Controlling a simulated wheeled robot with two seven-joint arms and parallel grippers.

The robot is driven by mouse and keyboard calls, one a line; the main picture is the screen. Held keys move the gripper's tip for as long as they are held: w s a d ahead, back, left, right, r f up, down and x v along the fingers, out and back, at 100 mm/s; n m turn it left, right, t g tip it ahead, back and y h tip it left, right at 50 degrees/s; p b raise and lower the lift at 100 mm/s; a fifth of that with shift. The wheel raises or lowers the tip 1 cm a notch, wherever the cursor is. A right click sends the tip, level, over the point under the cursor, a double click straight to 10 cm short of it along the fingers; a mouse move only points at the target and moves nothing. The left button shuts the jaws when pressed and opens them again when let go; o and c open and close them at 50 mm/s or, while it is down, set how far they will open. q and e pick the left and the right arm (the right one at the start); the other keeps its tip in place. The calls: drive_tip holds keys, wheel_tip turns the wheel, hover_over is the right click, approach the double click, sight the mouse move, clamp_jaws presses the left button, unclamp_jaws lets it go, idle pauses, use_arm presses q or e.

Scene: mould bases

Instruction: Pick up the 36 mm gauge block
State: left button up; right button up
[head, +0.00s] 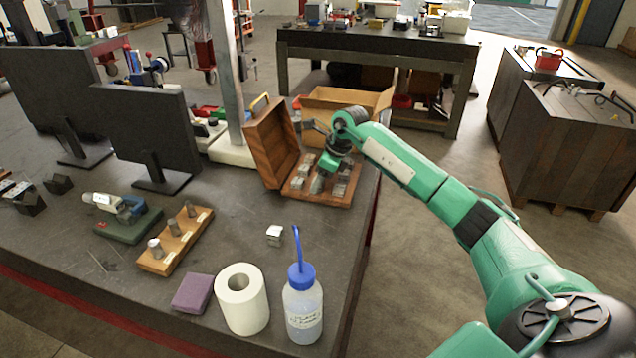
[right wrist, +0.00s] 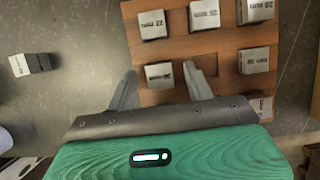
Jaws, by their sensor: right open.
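Several grey gauge blocks sit in rows on a wooden tray (head: 300,193), the base of the case, in the head view. In the right wrist view the same tray (right wrist: 200,48) holds labelled blocks; the labels are too small to read surely, so I cannot tell which is the 36 mm one. My right gripper (right wrist: 162,88) is open, its fingers on either side of one near-row block (right wrist: 160,75). I cannot tell whether they touch it. In the head view the right gripper (head: 318,182) is over the tray and hides some blocks. My left gripper is not in view.
The case's raised wooden lid (head: 270,143) stands left of the tray, a cardboard box (head: 345,103) behind. A loose block (head: 275,235) lies on the bench in front. A white roll (head: 242,300), a bottle (head: 302,305) and a wooden stand (head: 172,245) are nearer.

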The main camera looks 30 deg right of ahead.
clamp_jaws()
idle(0.3)
